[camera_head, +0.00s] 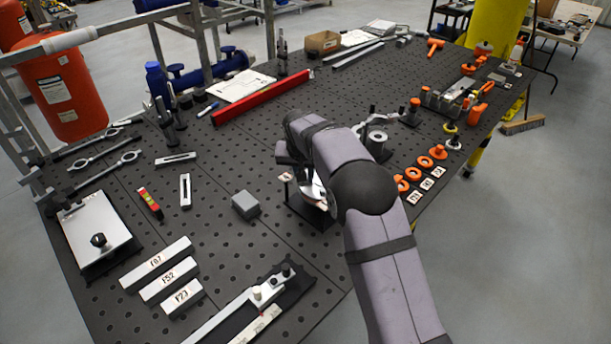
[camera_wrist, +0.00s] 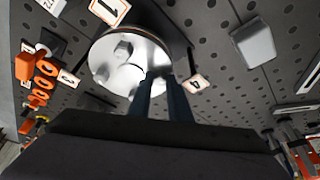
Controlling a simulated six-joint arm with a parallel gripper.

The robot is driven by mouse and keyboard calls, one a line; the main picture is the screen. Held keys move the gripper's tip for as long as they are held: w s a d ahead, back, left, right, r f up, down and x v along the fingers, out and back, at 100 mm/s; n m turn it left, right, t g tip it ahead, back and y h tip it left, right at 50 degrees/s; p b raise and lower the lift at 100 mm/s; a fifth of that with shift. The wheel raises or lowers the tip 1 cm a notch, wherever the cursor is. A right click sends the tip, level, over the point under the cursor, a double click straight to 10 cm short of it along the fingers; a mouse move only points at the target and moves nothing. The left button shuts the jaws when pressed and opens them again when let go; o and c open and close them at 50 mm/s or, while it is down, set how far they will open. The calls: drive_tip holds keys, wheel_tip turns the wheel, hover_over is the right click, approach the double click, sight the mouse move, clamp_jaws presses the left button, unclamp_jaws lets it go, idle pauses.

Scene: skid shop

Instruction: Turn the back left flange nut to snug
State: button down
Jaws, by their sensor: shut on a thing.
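A round silver flange (camera_wrist: 152,50) sits on a dark stand in the wrist view, with nuts on its face. One nut (camera_wrist: 123,49) stands near the far side and another (camera_wrist: 101,75) near the left rim. In the head view the flange (camera_head: 315,190) is mostly hidden behind my arm. My gripper (camera_wrist: 158,84) points down at the flange, with its two dark fingers close together at the flange's near part. It is shut on a flange nut, which the fingers mostly hide. I cannot tell from the pictures how tight the nut is.
Numbered tags, 1 (camera_wrist: 108,8) and 4 (camera_wrist: 196,84), stand around the flange. A grey block (camera_head: 245,204) lies left of it. The perforated table is clear towards the red bar (camera_head: 262,98).

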drive_tip(key=shift+w+r+m, duration=0.1)
drive_tip(key=shift+m, duration=0.3)
drive_tip(key=c, duration=1.9)
unclamp_jaws()
drive_tip(key=shift+b+v, duration=1.45)
drive_tip(key=shift+v, duration=2.3)
drive_tip(key=shift+a, duration=0.15)
